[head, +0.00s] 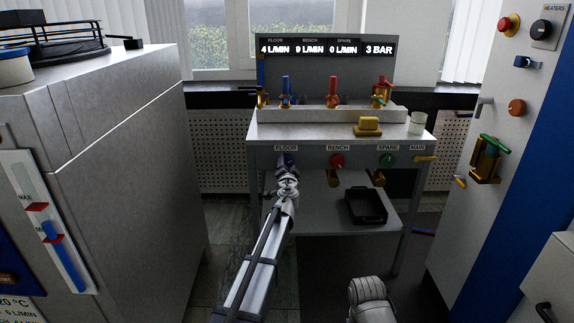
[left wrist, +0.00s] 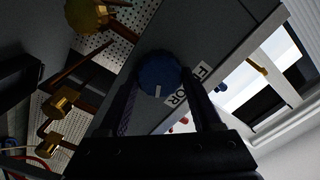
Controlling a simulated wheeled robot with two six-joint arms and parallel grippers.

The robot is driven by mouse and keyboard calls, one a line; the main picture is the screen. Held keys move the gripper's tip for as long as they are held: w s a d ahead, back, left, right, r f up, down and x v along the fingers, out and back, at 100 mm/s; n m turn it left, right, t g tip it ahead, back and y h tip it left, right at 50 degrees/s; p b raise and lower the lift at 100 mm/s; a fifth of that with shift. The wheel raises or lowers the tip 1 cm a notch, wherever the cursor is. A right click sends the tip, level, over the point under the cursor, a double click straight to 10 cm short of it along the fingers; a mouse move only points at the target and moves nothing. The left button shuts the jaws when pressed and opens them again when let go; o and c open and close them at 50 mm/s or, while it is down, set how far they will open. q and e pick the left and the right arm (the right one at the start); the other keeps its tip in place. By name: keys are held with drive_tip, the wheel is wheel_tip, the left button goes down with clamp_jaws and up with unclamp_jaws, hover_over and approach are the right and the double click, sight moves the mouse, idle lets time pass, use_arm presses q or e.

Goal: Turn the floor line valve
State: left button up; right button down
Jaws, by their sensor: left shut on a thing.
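The floor line valve is a blue round knob (head: 283,158) under the FLOOR label on the front of the bench. My left gripper (head: 286,172) is at this knob and hides much of it in the head view. The display panel (head: 325,48) reads FLOOR 4 L/MIN, BENCH 9 L/MIN, SPARE 0 L/MIN and 3 BAR. My right gripper is not in view.
A red BENCH knob (head: 337,160), a green SPARE knob (head: 387,160) and a yellow MAIN lever (head: 425,158) are to the right on the same front. A black tray (head: 366,206) lies on the lower shelf. A grey cabinet (head: 125,150) stands at the left.

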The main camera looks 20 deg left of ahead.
use_arm(q)
drive_tip(key=o, duration=1.4)
drive_tip(key=shift+v, duration=3.95)
drive_tip(key=shift+s, duration=0.1)
